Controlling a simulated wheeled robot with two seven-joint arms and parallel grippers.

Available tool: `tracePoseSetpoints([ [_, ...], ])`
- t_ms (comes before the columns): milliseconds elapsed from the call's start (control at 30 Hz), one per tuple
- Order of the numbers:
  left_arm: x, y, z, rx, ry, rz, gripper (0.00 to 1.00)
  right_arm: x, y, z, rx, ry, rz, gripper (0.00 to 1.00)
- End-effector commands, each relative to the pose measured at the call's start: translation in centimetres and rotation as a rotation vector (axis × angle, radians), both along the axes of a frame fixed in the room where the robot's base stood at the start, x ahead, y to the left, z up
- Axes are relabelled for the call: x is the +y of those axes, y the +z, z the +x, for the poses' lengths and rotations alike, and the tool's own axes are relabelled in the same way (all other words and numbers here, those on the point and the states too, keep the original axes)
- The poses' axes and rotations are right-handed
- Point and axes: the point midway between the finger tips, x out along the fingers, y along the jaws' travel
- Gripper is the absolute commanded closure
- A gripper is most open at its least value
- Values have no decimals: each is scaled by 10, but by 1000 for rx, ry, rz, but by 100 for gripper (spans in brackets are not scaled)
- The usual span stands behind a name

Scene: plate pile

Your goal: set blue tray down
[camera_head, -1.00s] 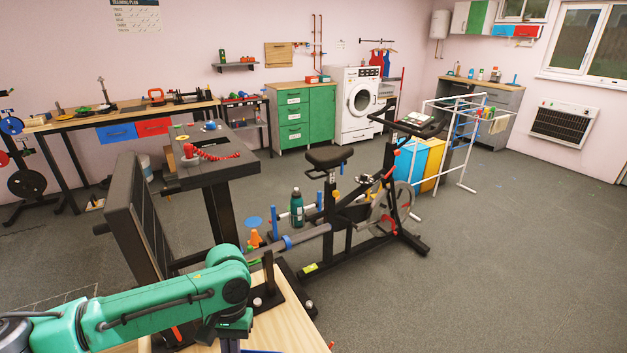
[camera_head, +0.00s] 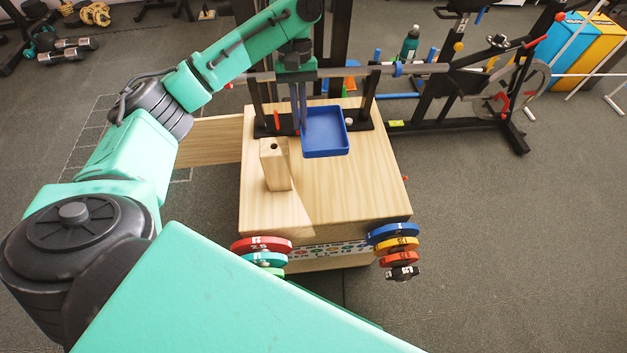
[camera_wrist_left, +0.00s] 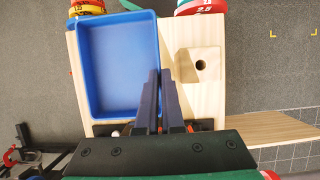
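The blue tray (camera_head: 326,153) is empty and roughly level over the far part of the wooden platform (camera_head: 345,195). My left gripper (camera_head: 299,130) points down at the tray's left side in the head view. In the left wrist view its two dark fingers (camera_wrist_left: 160,75) are close together, one on each side of the wall of the tray (camera_wrist_left: 115,16), gripping it. I cannot tell whether the tray's underside touches the platform. My right gripper is not in view.
A wooden block with a hole (camera_head: 274,168) stands left of the tray. A black rack base (camera_head: 355,124) with uprights and a bar lies at the platform's far edge. Coloured weight plates (camera_head: 393,240) hang at the near edge. The platform's near middle and right are bare.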

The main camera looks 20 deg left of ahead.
Motion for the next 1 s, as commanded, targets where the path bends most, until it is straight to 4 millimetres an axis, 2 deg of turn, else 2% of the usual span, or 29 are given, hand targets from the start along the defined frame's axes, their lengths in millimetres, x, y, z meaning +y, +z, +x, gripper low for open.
tracePoseSetpoints([
  [133, -1, -44, -1, 8, 5, -3, 100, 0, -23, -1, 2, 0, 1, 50],
  [267, -1, -90, -1, 8, 4, -3, 100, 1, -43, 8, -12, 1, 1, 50],
  [433, 0, -135, 0, 4, 4, 2, 100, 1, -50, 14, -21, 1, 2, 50],
  [800, 0, -196, 1, 1, 3, 2, 100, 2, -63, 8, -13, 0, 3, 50],
  [1000, 0, -196, 2, -1, 2, 0, 100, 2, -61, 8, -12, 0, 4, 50],
])
